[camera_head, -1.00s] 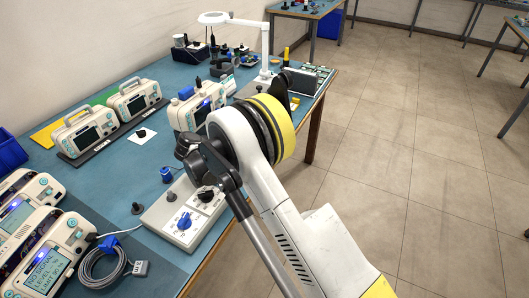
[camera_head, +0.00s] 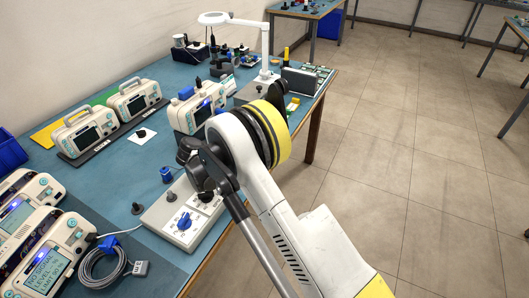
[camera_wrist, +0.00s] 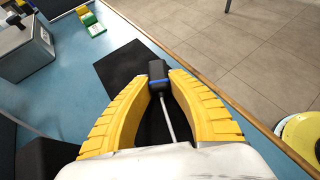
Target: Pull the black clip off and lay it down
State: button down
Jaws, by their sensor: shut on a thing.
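My gripper (camera_wrist: 160,82) has yellow ribbed fingers and fills the lower middle of the wrist view. Its fingertips are closed on a small black clip (camera_wrist: 156,68) with a blue band at its lower edge. A thin pale rod or lead (camera_wrist: 167,112) runs from the clip back between the fingers. The clip appears over a black mat (camera_wrist: 128,70) on the blue table; I cannot tell whether it touches the mat. In the head view my arm hides the fingers and the clip.
Green and yellow blocks (camera_wrist: 90,20) and a grey box (camera_wrist: 27,50) stand at upper left in the wrist view. The table's wooden edge is close on the right. In the head view, a lamp (camera_head: 215,18), monitors (camera_head: 90,142) and a knobbed control box (camera_head: 175,232) crowd the table.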

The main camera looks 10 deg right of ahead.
jog(key=c, duration=1.2)
grip_release()
jog(key=shift+c, duration=0.2)
jog(key=v, duration=1.2)
